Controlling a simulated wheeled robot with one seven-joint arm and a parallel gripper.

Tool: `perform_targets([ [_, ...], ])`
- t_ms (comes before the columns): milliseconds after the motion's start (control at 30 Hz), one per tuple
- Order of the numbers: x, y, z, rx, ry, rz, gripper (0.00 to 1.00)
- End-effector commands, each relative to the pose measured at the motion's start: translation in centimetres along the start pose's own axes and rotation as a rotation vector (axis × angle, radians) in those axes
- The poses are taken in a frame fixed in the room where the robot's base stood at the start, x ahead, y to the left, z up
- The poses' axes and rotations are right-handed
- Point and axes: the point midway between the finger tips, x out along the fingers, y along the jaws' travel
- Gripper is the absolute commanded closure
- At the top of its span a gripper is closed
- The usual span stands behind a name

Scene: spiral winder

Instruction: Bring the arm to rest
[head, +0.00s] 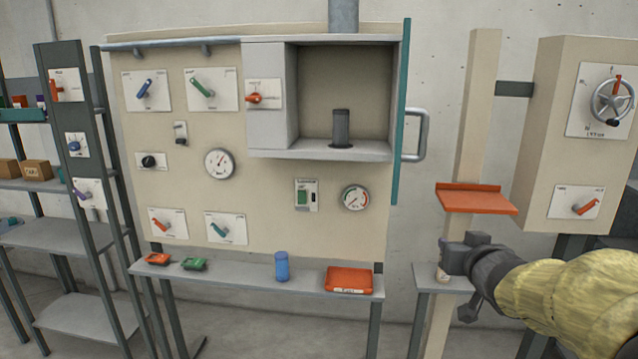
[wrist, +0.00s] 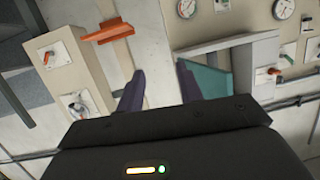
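My arm reaches in from the right edge of the head view, its forearm in a yellowish sleeve. My dark gripper (head: 447,262) is in front of the pale post, below the orange ledge (head: 476,199) and just above a small grey shelf (head: 440,278). In the wrist view my gripper (wrist: 160,72) has its two dark fingers well apart, with only pale wall seen between them. It holds nothing that I can see. The wrist picture is turned over, with the orange ledge (wrist: 108,32) at its upper left.
A beige panel (head: 270,225) with dials and levers stands left of my gripper, its open teal door (head: 401,120) jutting out. A blue cylinder (head: 282,266) and a red-orange box (head: 349,280) sit on the bench below. A handwheel cabinet (head: 550,100) is at right.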

Motion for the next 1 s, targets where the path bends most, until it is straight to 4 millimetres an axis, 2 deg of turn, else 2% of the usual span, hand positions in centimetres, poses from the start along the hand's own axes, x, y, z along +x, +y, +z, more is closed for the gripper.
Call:
perform_targets([
  [33, 0.5, -0.7, 3.7, 0.003, -0.075, 0.022, 0.64],
  [167, 0.1, -2.0, 11.5, -0.006, -0.282, 0.071, 0.64],
  [200, -0.2, -2.5, 13.9, -0.011, -0.349, 0.079, 0.64],
  [267, -1.0, -3.3, 17.4, -0.021, -0.450, 0.084, 0.64],
  [400, -4.0, -5.6, 25.1, -0.047, -0.694, 0.066, 0.64],
  [500, -6.7, -7.2, 29.9, -0.066, -0.861, 0.034, 0.64],
  [600, -9.2, -8.5, 33.0, -0.081, -0.986, -0.002, 0.64],
  [700, -10.5, -9.1, 34.3, -0.085, -1.047, -0.022, 0.64],
  [1000, -10.7, -9.2, 34.4, -0.086, -1.057, -0.026, 0.64],
])
